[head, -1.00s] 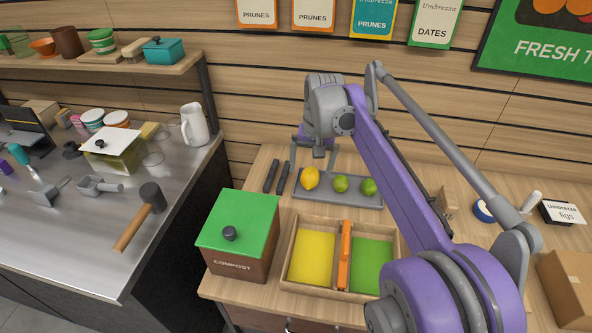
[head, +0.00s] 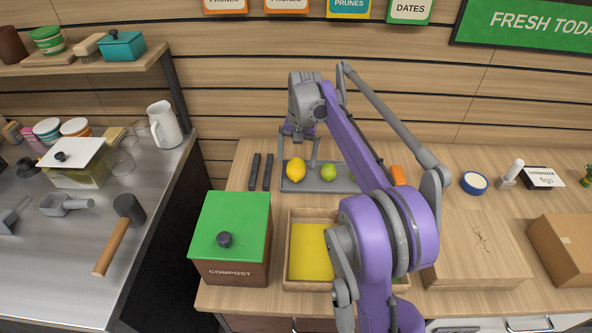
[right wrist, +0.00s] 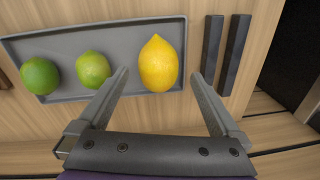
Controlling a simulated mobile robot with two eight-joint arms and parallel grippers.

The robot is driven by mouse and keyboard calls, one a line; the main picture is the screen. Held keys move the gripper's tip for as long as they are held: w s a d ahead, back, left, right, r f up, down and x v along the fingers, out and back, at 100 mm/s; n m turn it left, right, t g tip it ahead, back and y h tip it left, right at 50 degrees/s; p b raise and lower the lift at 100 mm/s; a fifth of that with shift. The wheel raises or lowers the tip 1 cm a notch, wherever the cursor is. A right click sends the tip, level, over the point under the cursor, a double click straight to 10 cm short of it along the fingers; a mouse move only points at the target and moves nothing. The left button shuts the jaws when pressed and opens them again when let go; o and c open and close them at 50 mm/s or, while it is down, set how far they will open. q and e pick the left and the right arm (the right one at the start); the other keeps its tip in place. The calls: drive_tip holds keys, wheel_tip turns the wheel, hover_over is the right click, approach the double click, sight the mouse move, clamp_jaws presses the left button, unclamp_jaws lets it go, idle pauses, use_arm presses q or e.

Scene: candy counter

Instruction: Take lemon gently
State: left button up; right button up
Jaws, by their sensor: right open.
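The yellow lemon (head: 296,171) lies at the left end of a grey tray (head: 312,187) on the wooden counter. It also shows in the right wrist view (right wrist: 158,64). Two green limes lie to its right in the head view, the near one (head: 328,172) in plain sight and the other mostly hidden by my arm; both show in the right wrist view. My right gripper (right wrist: 160,76) is open and empty. Its fingers stand on either side of the lemon in the picture, with gaps on both sides; I cannot tell its height above the tray. My left gripper is out of view.
Two dark bars (head: 261,172) lie just left of the tray. A green-lidded compost box (head: 233,225) and a wooden divided box (head: 289,262), partly behind my arm, stand in front. A cardboard box (head: 562,250) is at the right. The wall is close behind.

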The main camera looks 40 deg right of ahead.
sight(297, 163)
wheel_tip(297, 163, down, 3)
drive_tip(key=shift+f, duration=0.2)
drive_tip(key=shift+c, duration=0.2)
